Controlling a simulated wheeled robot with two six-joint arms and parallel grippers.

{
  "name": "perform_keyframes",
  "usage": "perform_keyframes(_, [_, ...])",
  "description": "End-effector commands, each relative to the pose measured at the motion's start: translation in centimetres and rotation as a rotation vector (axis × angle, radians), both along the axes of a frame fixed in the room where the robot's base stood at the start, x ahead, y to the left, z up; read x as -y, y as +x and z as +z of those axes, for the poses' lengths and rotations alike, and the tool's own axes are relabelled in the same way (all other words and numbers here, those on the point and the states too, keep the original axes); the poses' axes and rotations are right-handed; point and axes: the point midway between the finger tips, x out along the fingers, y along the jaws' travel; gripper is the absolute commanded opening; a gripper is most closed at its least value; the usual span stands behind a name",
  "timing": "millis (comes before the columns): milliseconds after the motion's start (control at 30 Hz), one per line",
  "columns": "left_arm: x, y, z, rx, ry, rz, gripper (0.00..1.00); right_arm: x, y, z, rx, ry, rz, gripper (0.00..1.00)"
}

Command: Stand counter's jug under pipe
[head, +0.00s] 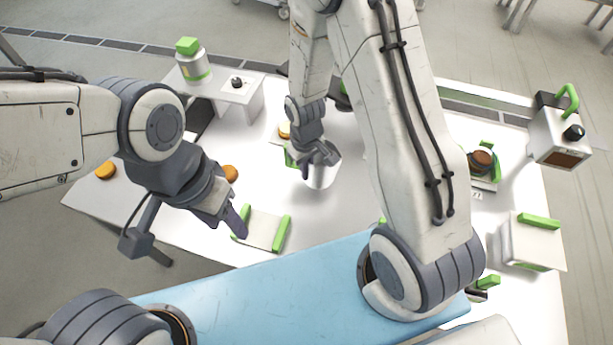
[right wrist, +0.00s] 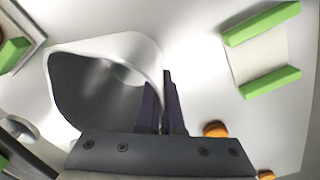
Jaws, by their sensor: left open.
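The jug (head: 322,176) is a pale, wide-mouthed vessel near the middle of the white counter. In the right wrist view its open mouth and dark inside (right wrist: 95,88) face the camera. My right gripper (head: 318,158) is at its rim, with the fingers close together on the wall, one seemingly inside the mouth. I cannot tell whether the jug touches the counter. My left gripper (head: 236,222) is open and empty, over the left side of a pale tray with green bars (head: 263,230). I cannot make out the pipe with certainty.
A white stand with a black knob (head: 237,85) and a green-capped canister (head: 191,65) are at the back left. Orange rounds (head: 106,170) lie on the left. A green-handled machine (head: 560,135) and a white box (head: 530,243) stand on the right. A blue surface (head: 250,290) is in front.

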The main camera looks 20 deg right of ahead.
Motion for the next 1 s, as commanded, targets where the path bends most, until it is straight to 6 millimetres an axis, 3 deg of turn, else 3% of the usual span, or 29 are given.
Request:
perform_keyframes(200, [0.0, 0.0, -0.3, 0.000, 0.000, 0.000, 0.50, 0.0, -0.1, -3.1, -0.003, 0.000, 0.000, 0.00])
perform_keyframes(633, [0.0, 0.0, -0.7, 0.000, 0.000, 0.000, 0.50, 0.0, -0.1, -3.8, -0.001, 0.001, -0.001, 0.00])
perform_keyframes(700, [0.0, 0.0, -0.6, 0.000, 0.000, 0.000, 0.50, 0.0, -0.1, -3.7, -0.001, 0.001, 0.000, 0.26])
perform_keyframes(733, [0.0, 0.0, -0.6, 0.000, 0.000, 0.000, 0.50, 0.0, -0.1, -3.7, -0.001, 0.001, 0.000, 0.33])
perform_keyframes(1000, [0.0, 0.0, -0.6, 0.000, 0.000, 0.000, 0.50, 0.0, -0.1, -3.6, -0.001, 0.001, 0.000, 0.33])
